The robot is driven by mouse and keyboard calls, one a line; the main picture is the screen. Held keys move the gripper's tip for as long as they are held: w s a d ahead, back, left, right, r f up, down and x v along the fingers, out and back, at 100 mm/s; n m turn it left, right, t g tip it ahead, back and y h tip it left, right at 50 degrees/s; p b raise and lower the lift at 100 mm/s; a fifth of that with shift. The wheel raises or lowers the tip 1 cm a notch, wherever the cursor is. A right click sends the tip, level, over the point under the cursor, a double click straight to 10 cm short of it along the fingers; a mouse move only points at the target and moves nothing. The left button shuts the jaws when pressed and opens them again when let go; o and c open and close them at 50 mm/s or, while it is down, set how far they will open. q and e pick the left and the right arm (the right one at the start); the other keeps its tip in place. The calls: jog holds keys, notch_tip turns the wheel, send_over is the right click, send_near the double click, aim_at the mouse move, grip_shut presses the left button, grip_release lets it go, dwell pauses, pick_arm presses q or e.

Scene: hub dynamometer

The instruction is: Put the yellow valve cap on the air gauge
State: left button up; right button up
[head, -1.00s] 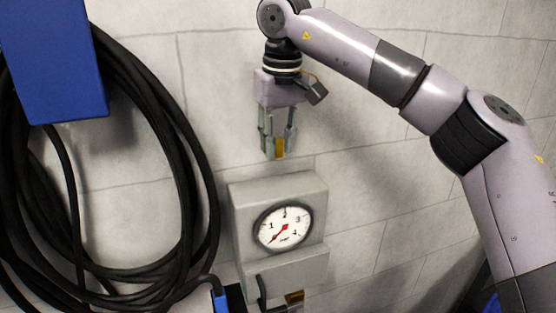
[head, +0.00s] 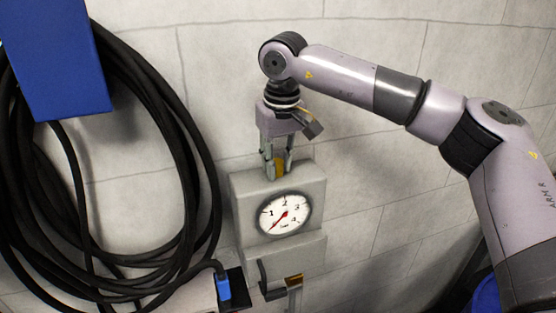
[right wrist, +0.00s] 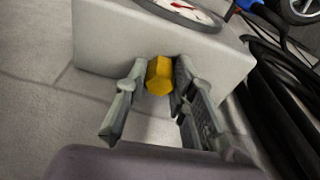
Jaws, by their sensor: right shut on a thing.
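The air gauge is a grey box (head: 250,200) on the wall, with a round white dial (head: 284,214) and a red needle. It also shows in the right wrist view (right wrist: 105,40). My right gripper (head: 278,174) points down at the top of the box, shut on the yellow valve cap (head: 280,168). In the right wrist view the six-sided cap (right wrist: 160,75) sits between the two fingertips, close to the box. I cannot tell whether the cap touches the box. My left gripper is not in view.
A coiled black hose (head: 190,180) hangs at the left below a blue box (head: 60,60). A black lever (head: 264,275) and a small brass-coloured part (head: 294,280) are at the bottom of the gauge. The wall right of the gauge is clear.

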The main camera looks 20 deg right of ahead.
jog(key=o, duration=1)
jog(key=shift+f, duration=0.1)
jog(key=shift+s+r+b, duration=0.3)
jog(key=shift+r+b, duration=0.05)
jog(key=shift+r, duration=1.7)
jog(key=shift+s+r+b, duration=0.3)
jog(key=shift+r+b, duration=0.05)
jog(key=shift+r, duration=1.7)
jog(key=shift+s+r+b, duration=0.3)
jog(key=shift+r+b, duration=0.05)
jog(key=shift+r, duration=1.7)
